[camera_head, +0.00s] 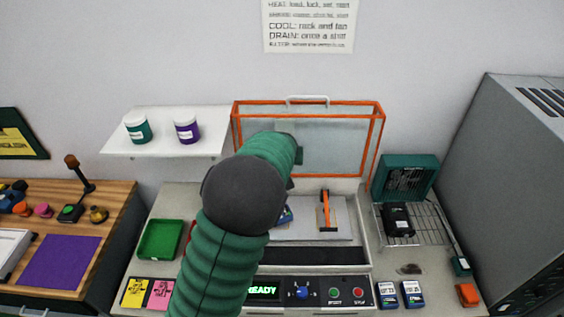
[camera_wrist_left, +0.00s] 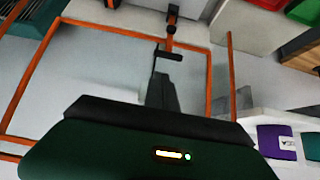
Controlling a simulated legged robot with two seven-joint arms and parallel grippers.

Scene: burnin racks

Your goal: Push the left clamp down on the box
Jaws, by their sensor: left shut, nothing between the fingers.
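The box is an open case on the bench, with an orange-framed clear lid (camera_head: 345,137) standing raised at its back. The lid frame also crosses the left wrist view (camera_wrist_left: 208,80). The left clamp (camera_wrist_left: 171,38), an orange bar with black parts, lies just beyond my left gripper (camera_wrist_left: 159,76). The gripper's fingers are shut and empty; whether they touch the clamp cannot be told. In the head view my green arm hides the left clamp and most of the gripper. The right clamp (camera_head: 326,212) is an orange bar on the pale plate inside the box.
A white shelf with a green jar (camera_head: 138,129) and a purple jar (camera_head: 187,130) is at left. A green tray (camera_head: 160,240) sits left of the box. A wire rack (camera_head: 425,224) and a teal fan unit (camera_head: 408,177) stand at right. Buttons line the front panel (camera_head: 320,292).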

